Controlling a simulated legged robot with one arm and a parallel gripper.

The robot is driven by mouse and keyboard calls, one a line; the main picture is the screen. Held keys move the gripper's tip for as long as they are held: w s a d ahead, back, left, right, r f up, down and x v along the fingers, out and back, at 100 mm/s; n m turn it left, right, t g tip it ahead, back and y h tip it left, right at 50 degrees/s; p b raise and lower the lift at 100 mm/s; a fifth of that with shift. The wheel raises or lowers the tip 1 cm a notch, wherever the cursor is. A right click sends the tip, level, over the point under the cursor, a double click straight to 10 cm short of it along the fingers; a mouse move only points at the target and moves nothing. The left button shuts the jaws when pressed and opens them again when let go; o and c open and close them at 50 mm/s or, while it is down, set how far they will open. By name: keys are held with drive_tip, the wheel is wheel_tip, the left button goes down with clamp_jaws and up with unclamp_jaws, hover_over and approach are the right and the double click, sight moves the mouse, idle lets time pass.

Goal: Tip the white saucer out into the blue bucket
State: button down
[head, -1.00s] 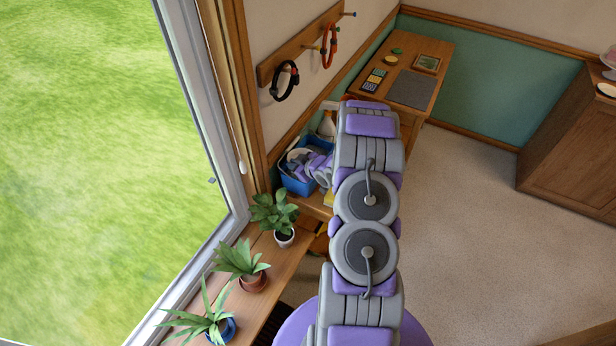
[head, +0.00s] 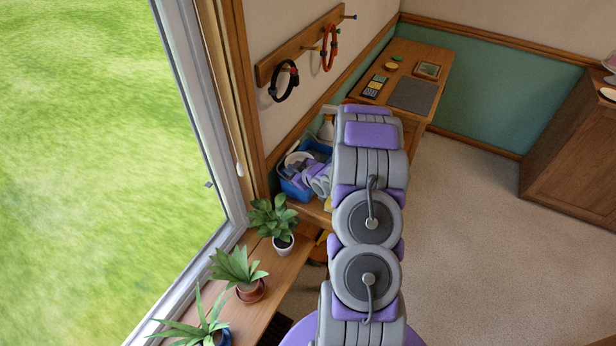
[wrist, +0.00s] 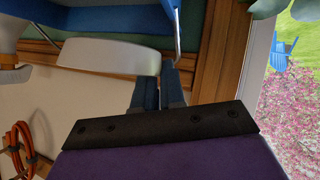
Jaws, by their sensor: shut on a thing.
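The blue bucket (head: 293,191) stands on a low wooden surface beside the window, left of my arm in the head view. In the wrist view its blue side (wrist: 95,20) and wire handle (wrist: 178,30) fill the top. The white saucer (wrist: 110,57) shows tilted, nearly edge-on, in the wrist view, close to the bucket. My gripper (wrist: 160,84) is shut on its edge. In the head view my gripper (head: 297,171) is over the bucket's opening, with a pale bit of saucer (head: 298,158) showing. What the saucer carries, and the bucket's inside, are hidden.
Potted plants (head: 272,222) line the sill in front of the bucket. A white spray bottle (head: 326,129) stands behind it. A rail (head: 300,50) with hanging loops is on the wall above. A wooden desk (head: 420,60) is at the back; the carpet to the right is clear.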

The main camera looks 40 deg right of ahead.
drive_tip(key=a+r, duration=0.1)
drive_tip(key=s+a+r, duration=0.1)
drive_tip(key=a+r, duration=0.1)
drive_tip(key=r, duration=0.1)
drive_tip(key=shift+s+a, duration=0.35)
drive_tip(key=shift+s+f, duration=0.1)
idle(0.3)
